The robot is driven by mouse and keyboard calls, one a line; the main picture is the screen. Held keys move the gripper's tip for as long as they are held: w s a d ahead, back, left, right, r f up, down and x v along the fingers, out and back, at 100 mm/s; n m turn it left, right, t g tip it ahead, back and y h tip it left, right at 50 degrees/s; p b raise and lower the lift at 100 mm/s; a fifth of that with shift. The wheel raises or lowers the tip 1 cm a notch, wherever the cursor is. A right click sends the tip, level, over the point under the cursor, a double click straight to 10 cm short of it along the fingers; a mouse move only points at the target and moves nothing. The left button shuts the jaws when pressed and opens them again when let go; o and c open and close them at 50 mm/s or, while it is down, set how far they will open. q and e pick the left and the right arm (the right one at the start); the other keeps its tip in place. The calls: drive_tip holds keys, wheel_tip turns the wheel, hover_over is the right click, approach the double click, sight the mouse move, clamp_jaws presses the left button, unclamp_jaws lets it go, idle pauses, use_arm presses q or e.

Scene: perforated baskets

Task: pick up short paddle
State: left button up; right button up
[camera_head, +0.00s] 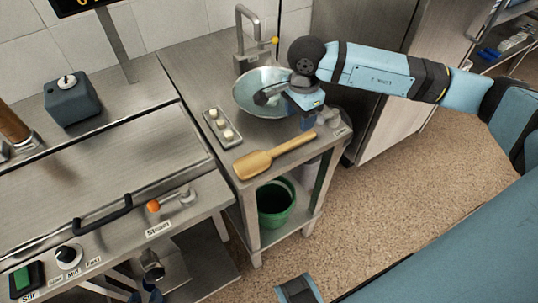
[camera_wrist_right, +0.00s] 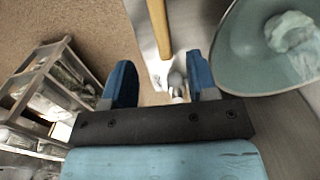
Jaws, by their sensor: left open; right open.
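The short paddle (camera_head: 254,163) is a light wooden paddle lying flat on the steel side table, its handle pointing right and slightly back. Part of its handle shows at the top of the right wrist view (camera_wrist_right: 158,28). My right gripper (camera_head: 308,120) is open above the table, behind the handle end and beside the metal bowl. In the right wrist view its two blue fingers stand apart (camera_wrist_right: 160,86), with the handle beyond them and no paddle between them. A dark blue part of my left gripper (camera_head: 154,294) barely shows at the bottom edge.
The metal bowl (camera_head: 248,101) stands behind the paddle, below a faucet (camera_head: 240,35). A small tray (camera_head: 212,137) with pale round pieces lies left of it. Small shakers (camera_head: 331,117) stand near the table's right edge. A green bucket (camera_head: 274,203) sits underneath.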

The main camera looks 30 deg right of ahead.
sight(295, 140)
drive_tip(key=f, duration=0.9)
drive_tip(key=shift+a+p, duration=0.3)
clamp_jaws()
